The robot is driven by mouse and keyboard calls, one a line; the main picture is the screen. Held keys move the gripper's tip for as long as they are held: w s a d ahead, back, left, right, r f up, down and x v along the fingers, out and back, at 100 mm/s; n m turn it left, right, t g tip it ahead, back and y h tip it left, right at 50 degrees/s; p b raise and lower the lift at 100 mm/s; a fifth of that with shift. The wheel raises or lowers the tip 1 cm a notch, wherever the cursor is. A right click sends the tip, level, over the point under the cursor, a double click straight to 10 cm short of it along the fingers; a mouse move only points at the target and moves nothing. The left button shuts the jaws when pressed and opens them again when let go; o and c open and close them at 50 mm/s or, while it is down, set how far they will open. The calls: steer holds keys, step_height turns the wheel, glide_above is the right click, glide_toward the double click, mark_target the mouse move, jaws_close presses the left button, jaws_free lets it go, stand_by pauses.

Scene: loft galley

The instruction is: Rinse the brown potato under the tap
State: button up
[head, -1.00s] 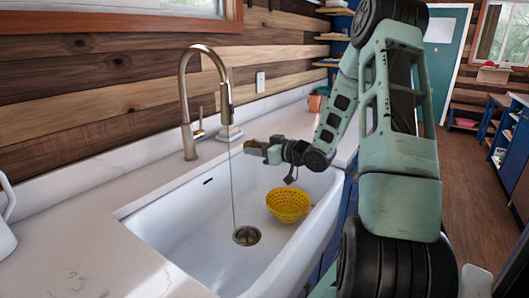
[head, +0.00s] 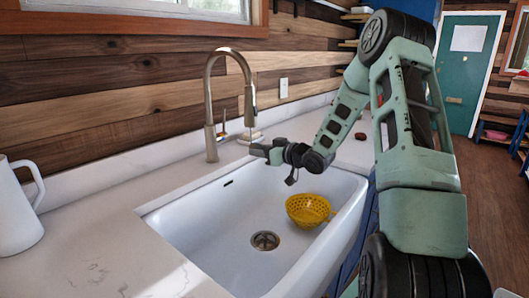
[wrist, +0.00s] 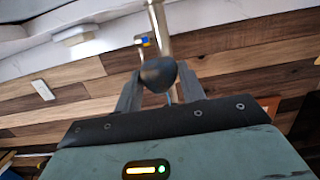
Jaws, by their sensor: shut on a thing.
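My gripper (head: 263,151) is above the white sink, its fingertips just below and slightly right of the tap's spout in the head view. In the wrist view, my gripper (wrist: 155,88) is shut on the potato (wrist: 158,73), a rounded lump that looks dark grey-brown there. In the head view the potato is too small to tell clearly. The tap (head: 209,95) is a tall brushed gooseneck; its pipe also shows behind the potato in the wrist view (wrist: 159,25). No water stream shows below the spout now. The sink (head: 205,225) has an open drain (head: 265,240).
A yellow colander (head: 308,208) sits in the sink's right part, below my arm. A white jug (head: 18,215) stands on the counter at left. A small white block (head: 249,137) lies behind the spout. A dark red item (head: 360,136) is on the far counter. The front left counter is clear.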

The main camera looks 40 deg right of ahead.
steer(key=shift+d, duration=0.1)
stand_by(0.5)
steer(key=shift+w+d, duration=0.1)
steer(key=shift+d, duration=0.4)
steer(key=shift+a, duration=0.15)
steer(key=shift+a, duration=0.45)
steer(key=shift+d, duration=0.15)
steer(key=shift+d+p, duration=0.35)
steer(key=shift+d, duration=0.1)
steer(key=f+v, duration=0.1)
steer(key=v, duration=0.7)
steer(key=shift+p, duration=0.45)
steer(key=shift+f, duration=0.15)
stand_by(0.6)
